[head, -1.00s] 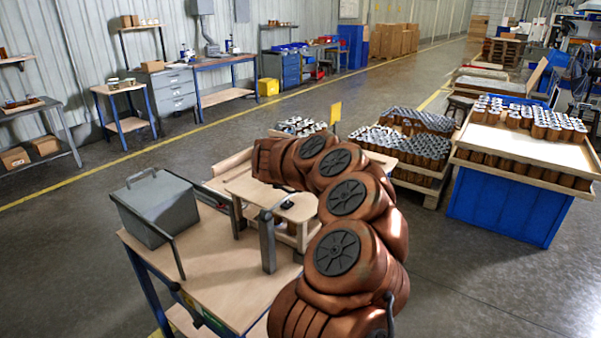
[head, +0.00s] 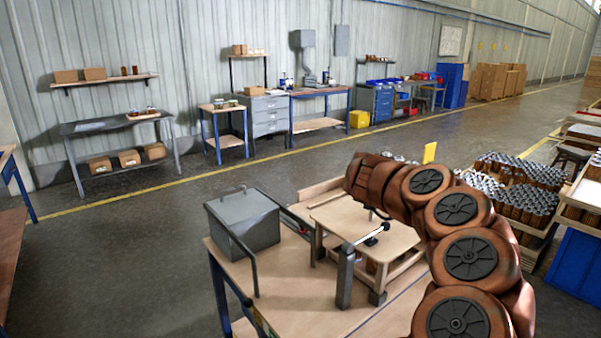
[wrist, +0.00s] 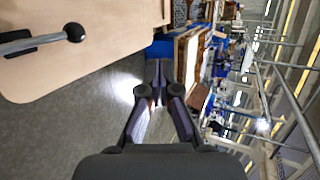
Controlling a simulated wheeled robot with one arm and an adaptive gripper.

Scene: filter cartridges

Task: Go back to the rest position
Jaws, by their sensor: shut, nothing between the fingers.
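My gripper (wrist: 158,85) shows in the wrist view with its two dark fingers brought together and nothing held between them. It points out past the edge of a pale wooden board (wrist: 90,70), over grey floor. In the head view my brown arm bends over the right part of the workbench, and its gripper end is hidden behind the arm. Below and left of the arm is a small wooden stand (head: 345,215) with a black-knobbed lever (head: 372,237); the lever also shows in the wrist view (wrist: 45,40).
The workbench (head: 300,312) carries a grey lidded box (head: 243,222) and an upright grey post (head: 345,277). Crates of cartridges (head: 520,185) and a blue-sided table (head: 575,265) stand at right. Open floor (head: 120,250) lies at left; shelves and benches line the wall.

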